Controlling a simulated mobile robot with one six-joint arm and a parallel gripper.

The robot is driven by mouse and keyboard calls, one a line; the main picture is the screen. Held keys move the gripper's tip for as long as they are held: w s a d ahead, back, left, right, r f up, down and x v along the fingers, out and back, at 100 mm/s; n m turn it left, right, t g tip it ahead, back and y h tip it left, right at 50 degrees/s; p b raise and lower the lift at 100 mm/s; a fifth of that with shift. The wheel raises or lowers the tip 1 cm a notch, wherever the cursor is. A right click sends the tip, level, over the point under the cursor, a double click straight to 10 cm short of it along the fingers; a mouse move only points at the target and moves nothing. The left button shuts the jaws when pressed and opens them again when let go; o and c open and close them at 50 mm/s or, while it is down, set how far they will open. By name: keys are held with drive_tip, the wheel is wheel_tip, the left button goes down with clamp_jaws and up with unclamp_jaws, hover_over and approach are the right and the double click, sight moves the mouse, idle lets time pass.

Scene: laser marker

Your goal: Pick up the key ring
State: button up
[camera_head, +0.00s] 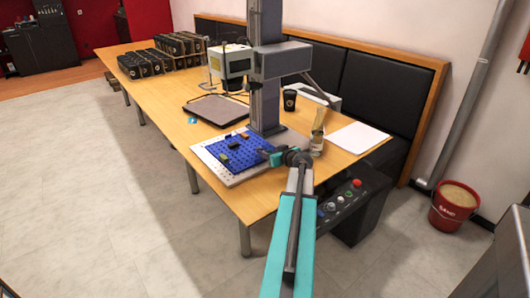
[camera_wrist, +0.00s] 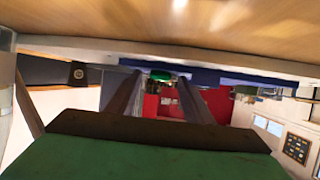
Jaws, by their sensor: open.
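A blue perforated board (camera_head: 222,150) on a white base lies on the table under the marker's column. Several small items lie on it, including a yellow-green one (camera_head: 224,157) near the front and an orange one (camera_head: 245,134) near the back. I cannot tell which is the key ring. My gripper (camera_head: 265,152) is at the board's right side, low over it. In the wrist view, which is upside down, my gripper (camera_wrist: 157,80) has its two fingers apart, with nothing visibly held. A green item (camera_wrist: 160,75) shows between the fingertips, near the blue board's edge (camera_wrist: 230,78).
The marker's grey column (camera_head: 264,105) rises behind the board. A bottle (camera_head: 318,132), a dark cup (camera_head: 289,100) and white paper (camera_head: 357,137) stand or lie to the right. A closed laptop (camera_head: 216,109) lies behind left. Clear table (camera_head: 155,100) extends left.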

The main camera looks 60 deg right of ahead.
clamp_jaws()
drive_tip(key=shift+r, duration=0.15)
drive_tip(key=shift+r, duration=1.1)
drive_tip(key=w+a+r, duration=0.1)
drive_tip(key=w+a, duration=0.2)
drive_tip(key=w, duration=0.1)
drive_tip(key=w+a+b, duration=0.1)
drive_tip(key=w+a, duration=0.2)
drive_tip(key=w, duration=0.1)
drive_tip(key=w+a+r, duration=0.1)
drive_tip(key=w+a, duration=0.3)
drive_tip(key=shift+w+a+r+b, duration=0.1)
drive_tip(key=shift+r+b, duration=0.2)
drive_tip(key=shift+b, duration=0.05)
